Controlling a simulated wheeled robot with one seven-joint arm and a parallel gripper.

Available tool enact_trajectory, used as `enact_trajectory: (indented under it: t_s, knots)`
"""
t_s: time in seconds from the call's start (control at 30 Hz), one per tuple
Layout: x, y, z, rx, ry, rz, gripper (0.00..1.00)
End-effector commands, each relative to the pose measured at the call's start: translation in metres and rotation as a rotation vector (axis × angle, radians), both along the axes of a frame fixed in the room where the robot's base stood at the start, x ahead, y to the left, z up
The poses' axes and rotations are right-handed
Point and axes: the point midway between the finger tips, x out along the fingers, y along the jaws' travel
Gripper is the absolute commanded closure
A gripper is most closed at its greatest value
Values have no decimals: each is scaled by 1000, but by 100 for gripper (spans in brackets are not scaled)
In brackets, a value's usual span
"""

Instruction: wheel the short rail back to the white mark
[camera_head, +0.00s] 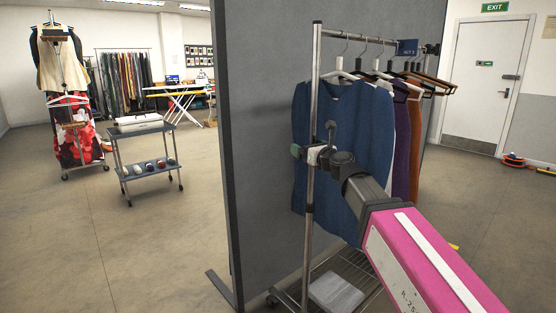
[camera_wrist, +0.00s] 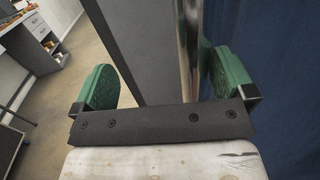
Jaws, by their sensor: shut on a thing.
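The short rail (camera_head: 312,95) is a chrome clothes rack standing right of centre. A sign reading "ACT 2" hangs on its top bar. It carries a blue top and purple, brown and other garments on hangers, with a wire shelf at its base. My gripper (camera_head: 308,152) is shut on its near upright post at about mid-height. In the wrist view the green finger pads show on both sides of the chrome post (camera_wrist: 188,45), which lies close to the right pad. The white mark is not in view.
A tall grey partition (camera_head: 260,130) stands close behind and left of the rail, its foot (camera_head: 220,288) reaching out on the floor. A two-shelf trolley (camera_head: 147,165) and a costume stand (camera_head: 72,110) are at left. Open floor lies between. A door (camera_head: 487,85) and an orange thing (camera_head: 514,160) are at right.

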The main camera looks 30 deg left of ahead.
Motion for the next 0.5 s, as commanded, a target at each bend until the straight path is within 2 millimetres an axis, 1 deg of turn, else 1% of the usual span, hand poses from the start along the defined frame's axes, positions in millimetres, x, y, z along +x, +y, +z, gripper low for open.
enact_trajectory:
  t_s: [0.03,0.3,0.5]
  knots:
    - [-50,19,-10,-46,31,213,28]
    - [-65,26,-10,-45,34,214,28]
    - [-74,33,-10,-46,34,212,28]
